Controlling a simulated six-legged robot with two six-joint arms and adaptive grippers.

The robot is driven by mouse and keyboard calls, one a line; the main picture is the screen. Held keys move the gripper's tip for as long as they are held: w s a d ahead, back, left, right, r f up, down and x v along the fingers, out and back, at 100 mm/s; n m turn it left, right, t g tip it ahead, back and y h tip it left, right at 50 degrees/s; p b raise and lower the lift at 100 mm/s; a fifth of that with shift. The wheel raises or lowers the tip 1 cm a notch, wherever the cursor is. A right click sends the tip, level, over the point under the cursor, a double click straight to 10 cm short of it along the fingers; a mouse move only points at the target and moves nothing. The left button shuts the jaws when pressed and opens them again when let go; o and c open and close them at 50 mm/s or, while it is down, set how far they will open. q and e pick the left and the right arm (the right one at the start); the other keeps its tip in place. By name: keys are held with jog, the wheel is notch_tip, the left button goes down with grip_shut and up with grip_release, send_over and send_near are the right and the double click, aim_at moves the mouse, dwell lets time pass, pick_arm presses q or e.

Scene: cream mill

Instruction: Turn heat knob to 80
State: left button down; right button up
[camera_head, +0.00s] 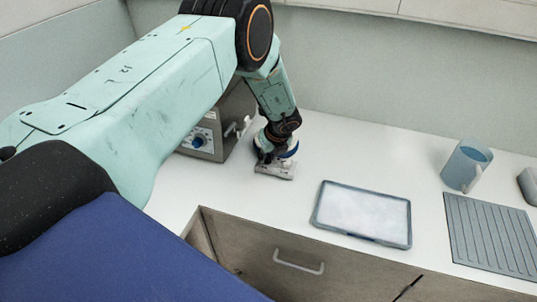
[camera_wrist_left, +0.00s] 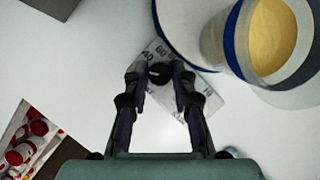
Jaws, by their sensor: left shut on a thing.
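The heat knob (camera_wrist_left: 160,73) is a small black round knob on a pale dial plate (camera_wrist_left: 205,95) with printed numbers; 40 and 60 can be read at its upper left. My left gripper (camera_wrist_left: 159,77) reaches down over it, its two dark fingers on either side of the knob and shut on it. Which number the knob points to is too small to tell. In the head view my left gripper (camera_head: 266,158) is low over the counter at a small light unit (camera_head: 276,171); the knob is hidden there. My right gripper is not in view.
A white vessel with a blue band and yellow contents (camera_wrist_left: 272,38) stands close to the right of the fingers. A grey machine (camera_head: 205,140) is behind my left arm. A shallow tray (camera_head: 362,239), blue mug (camera_head: 466,165) and ribbed mat (camera_head: 490,235) lie to the right.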

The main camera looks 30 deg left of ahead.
pick_arm(q)
jog(key=m+h+b, duration=0.1)
jog(key=m, duration=0.2)
jog(key=shift+t, duration=0.4)
jog(key=shift+s+a+m+t, duration=0.15)
jog(key=shift+m+t, duration=0.15)
jog(key=shift+m, duration=0.5)
jog(key=shift+m+h+p, duration=0.4)
jog(key=shift+m, duration=0.3)
jog(key=shift+m+h+p, duration=0.4)
jog(key=shift+m+p, duration=0.5)
jog(key=shift+m, duration=0.1)
jog(key=shift+t, duration=0.3)
jog(key=c, duration=1.1)
grip_release()
